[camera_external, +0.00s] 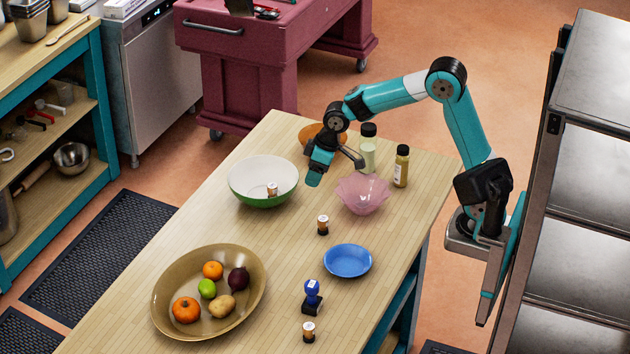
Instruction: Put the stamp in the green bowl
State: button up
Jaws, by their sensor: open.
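A stamp with a blue round handle and dark base (313,294) stands upright on the wooden table, just below the blue plate. The green bowl (248,192), white inside, stands toward the back left of the table. A small brown-and-white bottle (272,189) shows at the bowl's right inner side. My gripper (320,178) is open, above the table between the green bowl and the pink bowl, far from the stamp. Nothing shows between its fingers, though the fingertips are small in this view.
A blue plate (347,261), a pink bowl (363,195) and two small bottles, one mid-table (322,225) and one in front (308,332), stand nearby. A brown fruit dish (168,324) fills the front left. Taller bottles (401,167) stand at the back.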

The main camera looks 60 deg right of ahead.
jog(key=s+a+r+n+g+y, duration=0.1)
jog(key=s+a+n, duration=0.1)
jog(key=s, duration=1.2)
jog(key=s+a+r+n+g+y, duration=0.1)
jog(key=s+a+g, duration=0.1)
jog(key=s, duration=1.1)
jog(key=shift+s+a+n, duration=0.4)
jog(key=shift+a, duration=0.2)
